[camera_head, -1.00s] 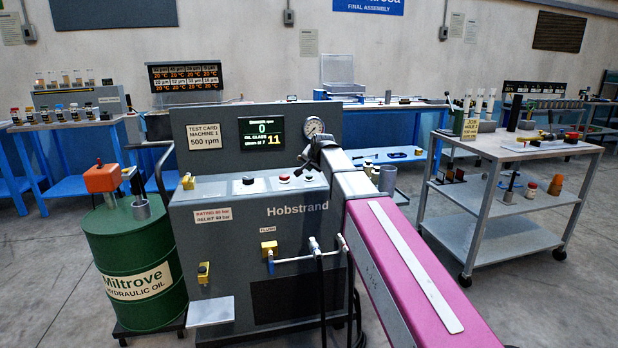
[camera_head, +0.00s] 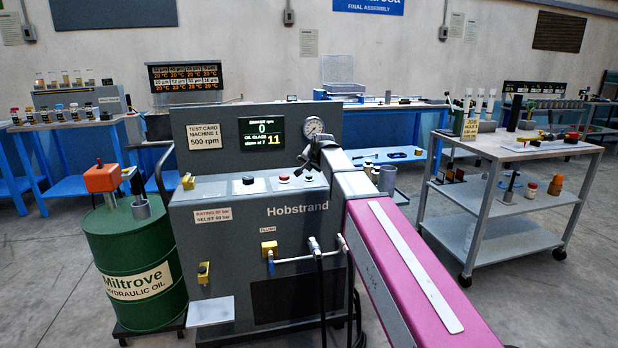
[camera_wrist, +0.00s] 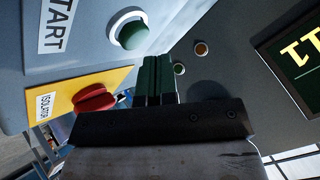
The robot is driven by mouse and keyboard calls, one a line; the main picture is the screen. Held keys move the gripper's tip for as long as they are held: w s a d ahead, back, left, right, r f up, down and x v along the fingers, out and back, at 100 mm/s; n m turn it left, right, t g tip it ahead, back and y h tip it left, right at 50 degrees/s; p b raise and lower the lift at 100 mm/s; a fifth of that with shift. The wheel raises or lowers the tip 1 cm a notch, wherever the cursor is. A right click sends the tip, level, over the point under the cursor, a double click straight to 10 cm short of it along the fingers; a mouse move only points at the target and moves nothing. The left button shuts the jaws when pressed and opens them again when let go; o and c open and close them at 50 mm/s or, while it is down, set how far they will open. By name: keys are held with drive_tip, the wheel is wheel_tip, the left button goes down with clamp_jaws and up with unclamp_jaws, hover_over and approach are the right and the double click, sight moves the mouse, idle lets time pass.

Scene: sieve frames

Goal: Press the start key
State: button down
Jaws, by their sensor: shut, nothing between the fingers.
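The start key is a round green button (camera_wrist: 133,34) in a white ring, beside a START label (camera_wrist: 58,24) on the pale panel in the wrist view. My gripper (camera_wrist: 158,62) is shut and empty, its dark green fingers side by side. The fingertips appear close to the button, with a visible gap in the picture. I cannot tell the depth between them. In the head view my gripper (camera_head: 304,163) is over the right part of the Hobstrand machine's (camera_head: 190,250) sloped panel. The start key cannot be made out there, and my arm covers part of that area.
A red isolator knob (camera_wrist: 95,97) on a yellow plate is left of my fingers. Two small round fittings and a lit display (camera_wrist: 300,48) are on the right. In the head view, a pressure gauge (camera_head: 313,126) sits above my gripper. A green oil drum (camera_head: 135,262) stands left.

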drive_tip(key=shift+f, duration=0.15)
idle(0.4)
drive_tip(key=shift+f, duration=0.25)
drive_tip(key=shift+f, duration=0.45)
idle(0.8)
drive_tip(key=shift+r, duration=0.85)
drive_tip(key=shift+r, duration=0.15)
drive_tip(key=shift+r, duration=2.4)
